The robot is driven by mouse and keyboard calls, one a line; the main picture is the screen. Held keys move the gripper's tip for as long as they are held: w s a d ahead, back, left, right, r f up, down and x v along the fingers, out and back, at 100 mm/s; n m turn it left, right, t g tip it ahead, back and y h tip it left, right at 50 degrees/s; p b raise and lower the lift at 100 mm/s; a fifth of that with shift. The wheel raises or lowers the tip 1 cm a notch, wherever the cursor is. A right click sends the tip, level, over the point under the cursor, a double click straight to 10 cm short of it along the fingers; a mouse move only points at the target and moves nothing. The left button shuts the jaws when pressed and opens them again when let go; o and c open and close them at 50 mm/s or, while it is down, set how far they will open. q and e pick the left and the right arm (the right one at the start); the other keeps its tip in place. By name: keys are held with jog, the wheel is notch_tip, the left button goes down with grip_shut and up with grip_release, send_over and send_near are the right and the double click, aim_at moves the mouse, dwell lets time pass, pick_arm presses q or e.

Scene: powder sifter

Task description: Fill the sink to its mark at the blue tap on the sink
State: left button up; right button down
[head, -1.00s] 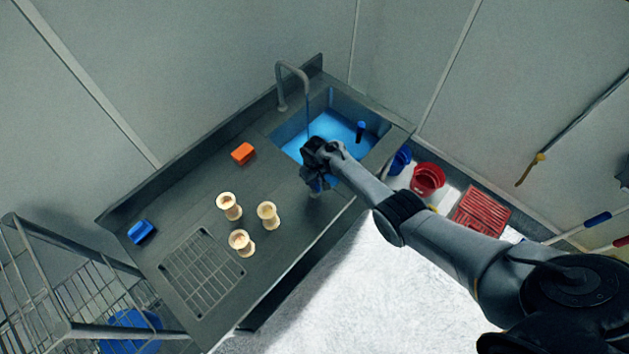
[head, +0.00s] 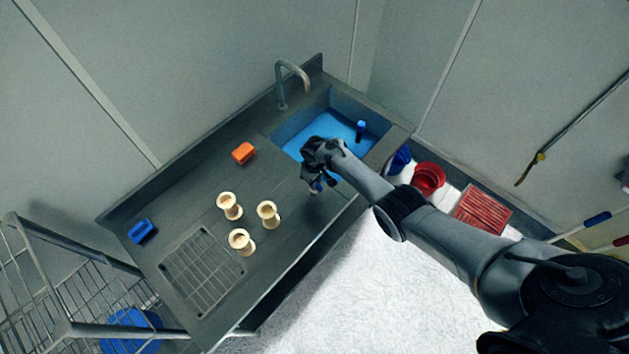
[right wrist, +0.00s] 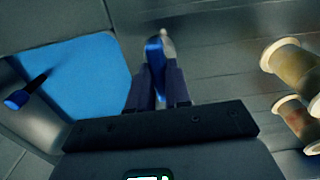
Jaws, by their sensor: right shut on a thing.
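The sink (head: 300,122) is at the back right of the grey counter. Blue-looking water (head: 335,128) covers its bottom; I cannot make out the mark. A grey curved spout (head: 289,68) arches over the sink with no stream visible below it. My right gripper (head: 318,182) is at the counter's front, just left of the sink. It is shut on the blue tap handle (right wrist: 155,58), which shows between its fingers in the right wrist view and is mostly hidden in the head view. My left gripper is not in view.
A blue-topped stick (head: 361,130) stands in the sink. Several cream spools, one here (head: 268,213), an orange block (head: 243,153) and a blue block (head: 142,231) are on the counter. A wire rack (head: 70,290) stands left; a red bucket (head: 428,178) is on the floor right.

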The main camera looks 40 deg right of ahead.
jog(key=c, duration=1.1)
grip_release()
jog(key=shift+o, duration=0.2)
jog(key=shift+r, duration=0.1)
notch_tip(320, 180, up, 11)
jog(key=p, duration=0.3)
jog(key=shift+f, duration=0.2)
